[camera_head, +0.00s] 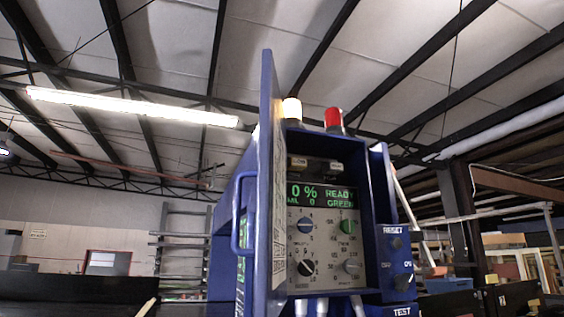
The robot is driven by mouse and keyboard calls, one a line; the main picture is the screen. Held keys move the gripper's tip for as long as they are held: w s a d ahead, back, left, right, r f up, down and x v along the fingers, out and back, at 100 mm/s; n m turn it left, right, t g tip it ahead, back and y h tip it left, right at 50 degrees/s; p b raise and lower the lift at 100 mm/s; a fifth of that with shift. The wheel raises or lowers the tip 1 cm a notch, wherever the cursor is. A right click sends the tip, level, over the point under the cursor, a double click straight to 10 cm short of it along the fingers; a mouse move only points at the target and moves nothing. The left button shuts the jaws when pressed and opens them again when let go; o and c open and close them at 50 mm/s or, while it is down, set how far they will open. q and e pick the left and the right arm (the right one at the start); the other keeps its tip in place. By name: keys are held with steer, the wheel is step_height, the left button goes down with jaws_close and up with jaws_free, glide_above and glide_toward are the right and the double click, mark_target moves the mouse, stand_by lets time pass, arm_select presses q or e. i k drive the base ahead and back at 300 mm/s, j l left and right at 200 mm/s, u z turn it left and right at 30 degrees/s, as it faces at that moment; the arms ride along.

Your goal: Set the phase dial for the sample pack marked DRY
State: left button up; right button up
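A blue detector cabinet (368,210) stands right of centre, with its door (265,180) swung open on the left. The dial labels are too small to read, so I cannot tell which is the phase dial. The green screen (322,196) reads "0 %", "READY" and "GREEN". No sample pack and neither gripper shows.
A white lamp (292,109) and a red lamp (334,119) top the cabinet. A blue side box (397,262) carries RESET and TEST labels. The door and its handle (238,228) flank the panel's left side. Shelving (182,250) stands behind left.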

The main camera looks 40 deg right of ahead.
mark_target(350, 266)
steer(key=k+l, duration=0.1)
steer(key=l, duration=0.5)
steer(key=k+l+z, duration=0.1)
steer(key=l, duration=0.45)
steer(key=k+l, duration=0.15)
steer(key=l, duration=0.15)
steer(key=k+l, duration=0.2)
steer(key=l+z, duration=0.05)
